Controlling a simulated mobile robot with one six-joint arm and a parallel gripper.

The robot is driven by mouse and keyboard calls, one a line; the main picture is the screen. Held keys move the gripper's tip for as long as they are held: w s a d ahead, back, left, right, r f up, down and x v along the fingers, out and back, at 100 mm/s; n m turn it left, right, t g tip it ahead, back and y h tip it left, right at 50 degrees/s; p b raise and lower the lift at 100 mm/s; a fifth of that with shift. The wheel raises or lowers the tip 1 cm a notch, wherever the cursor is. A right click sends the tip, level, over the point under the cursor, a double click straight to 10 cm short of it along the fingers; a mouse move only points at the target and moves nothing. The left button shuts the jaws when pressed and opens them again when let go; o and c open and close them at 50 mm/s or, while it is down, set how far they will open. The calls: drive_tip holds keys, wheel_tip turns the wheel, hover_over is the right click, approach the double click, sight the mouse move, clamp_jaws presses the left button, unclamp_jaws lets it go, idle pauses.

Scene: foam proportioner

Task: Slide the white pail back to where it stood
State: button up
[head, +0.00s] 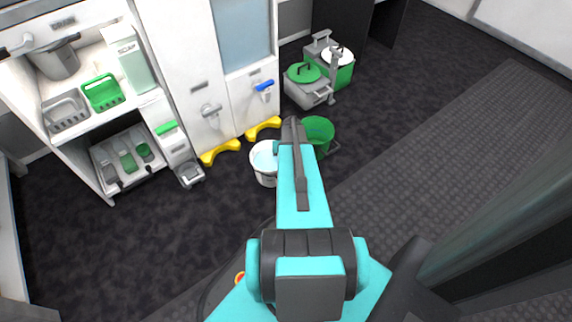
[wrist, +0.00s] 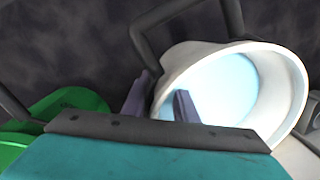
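The white pail (head: 264,176) stands on the dark floor in front of the tall white cabinet, with a pale blue inside. My arm covers its right side in the head view. In the wrist view the pail (wrist: 291,92) fills the right half, its rim tilted in the picture. My gripper (wrist: 162,95) is at its left rim: one finger is outside the wall and the other overlaps the opening. The fingers are apart with the pail's wall between them. I cannot tell whether both press on it.
A green bucket (head: 319,128) stands just right of my gripper; green also shows at left in the wrist view. Yellow pieces (head: 221,151) lie along the cabinet's foot. Lidded containers (head: 304,76) stand behind. A shelf unit (head: 98,137) is at left. Floor is clear at front left.

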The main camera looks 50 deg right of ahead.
idle(0.3)
wheel_tip(320, 180, up, 14)
drive_tip(key=d+p, duration=0.1)
drive_tip(key=p, duration=0.3)
drive_tip(key=shift+s+f+p, duration=0.15)
drive_tip(key=shift+s+p, duration=0.15)
drive_tip(key=shift+s, duration=0.15)
idle(0.3)
